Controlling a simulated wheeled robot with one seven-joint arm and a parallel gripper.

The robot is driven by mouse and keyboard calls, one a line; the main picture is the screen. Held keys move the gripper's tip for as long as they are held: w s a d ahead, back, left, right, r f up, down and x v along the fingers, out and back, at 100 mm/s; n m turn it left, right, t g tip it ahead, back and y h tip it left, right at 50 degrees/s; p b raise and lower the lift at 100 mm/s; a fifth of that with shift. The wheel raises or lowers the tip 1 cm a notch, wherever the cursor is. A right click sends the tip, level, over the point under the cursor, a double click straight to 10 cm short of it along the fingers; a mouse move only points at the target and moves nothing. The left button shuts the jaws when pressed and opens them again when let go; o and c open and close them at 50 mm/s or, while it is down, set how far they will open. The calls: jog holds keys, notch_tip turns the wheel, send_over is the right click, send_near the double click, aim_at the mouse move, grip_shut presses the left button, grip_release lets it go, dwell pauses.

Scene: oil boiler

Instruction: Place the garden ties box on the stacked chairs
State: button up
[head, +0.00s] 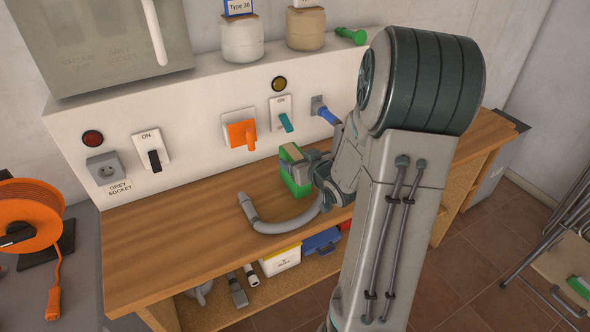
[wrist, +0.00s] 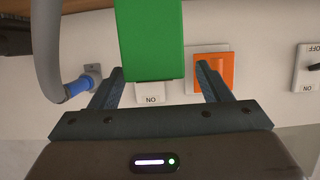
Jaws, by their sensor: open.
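A green box with a tan top (head: 296,182), which I take to be the garden ties box, stands upright on the wooden bench. In the wrist view the green box (wrist: 150,40) shows between the two fingers, with a gap on each side. My gripper (head: 312,165) is open at the box's right side in the head view, and its fingers (wrist: 160,68) do not appear to touch it. Part of the box is hidden by my gripper. The stacked chairs (head: 553,262) are at the lower right edge, partly cut off, with metal legs and a light seat.
A grey hose (head: 265,226) curves on the bench (head: 190,235) in front of the box. Orange (head: 240,132) and teal-handled (head: 283,115) switches are on the wall panel behind. A green item (head: 579,287) lies on the chairs. The bench's left part is clear.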

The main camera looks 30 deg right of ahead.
aim_at(297, 156)
jog(key=shift+x, duration=1.8)
jog(key=shift+d, duration=0.15)
jog(key=c, duration=1.5)
